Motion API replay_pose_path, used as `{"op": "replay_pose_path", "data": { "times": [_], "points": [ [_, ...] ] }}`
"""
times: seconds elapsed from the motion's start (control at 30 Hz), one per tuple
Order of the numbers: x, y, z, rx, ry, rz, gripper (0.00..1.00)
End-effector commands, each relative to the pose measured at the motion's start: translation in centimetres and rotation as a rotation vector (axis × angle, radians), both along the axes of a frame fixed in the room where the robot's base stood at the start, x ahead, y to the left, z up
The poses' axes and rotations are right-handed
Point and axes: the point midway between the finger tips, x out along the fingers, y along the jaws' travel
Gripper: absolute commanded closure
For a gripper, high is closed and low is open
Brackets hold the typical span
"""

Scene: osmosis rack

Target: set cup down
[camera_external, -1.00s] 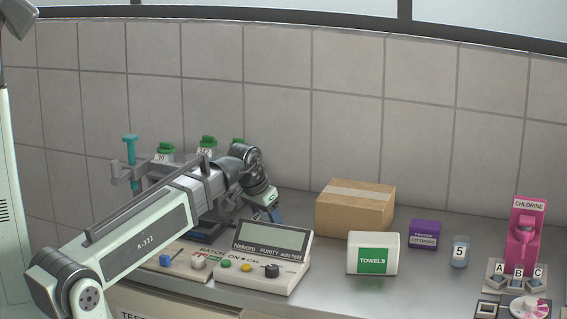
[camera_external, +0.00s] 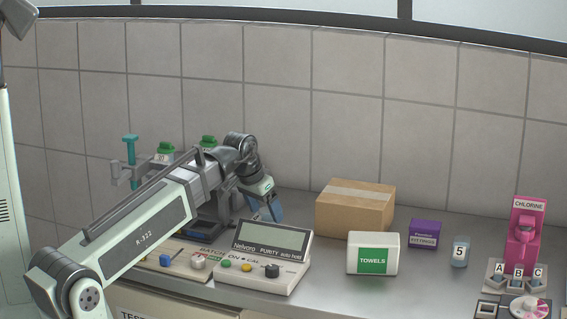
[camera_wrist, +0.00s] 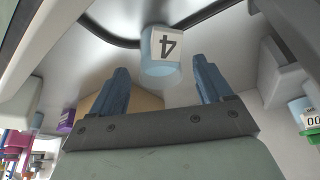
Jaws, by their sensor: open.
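A light-blue cup with a white label marked 4 (camera_wrist: 161,50) is in the wrist view, just beyond my fingertips and roughly centred between them. It appears to stand on the grey counter, and no finger visibly grips it. My gripper (camera_wrist: 160,72) is open, its two blue fingers apart with a gap to the cup. In the external view my gripper (camera_external: 268,208) points down behind the purity meter; I cannot make out cup 4 there.
The purity meter (camera_external: 262,255) stands in front of my gripper. A cardboard box (camera_external: 355,212), towel pack (camera_external: 373,254), purple fittings box (camera_external: 425,233), cup 5 (camera_external: 460,252) and pink chlorine dispenser (camera_external: 525,236) stand to the right. Bare counter shows between the meter and towels.

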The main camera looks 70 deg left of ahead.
Motion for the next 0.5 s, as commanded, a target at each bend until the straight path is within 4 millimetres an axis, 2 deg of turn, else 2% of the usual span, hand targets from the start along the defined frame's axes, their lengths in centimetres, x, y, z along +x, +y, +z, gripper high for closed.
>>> {"op": "replay_pose_path", "data": {
  "times": [0.5],
  "points": [
    [-2.4,-0.9,6.2,0.0,-0.001,0.0,0.21]
  ]
}}
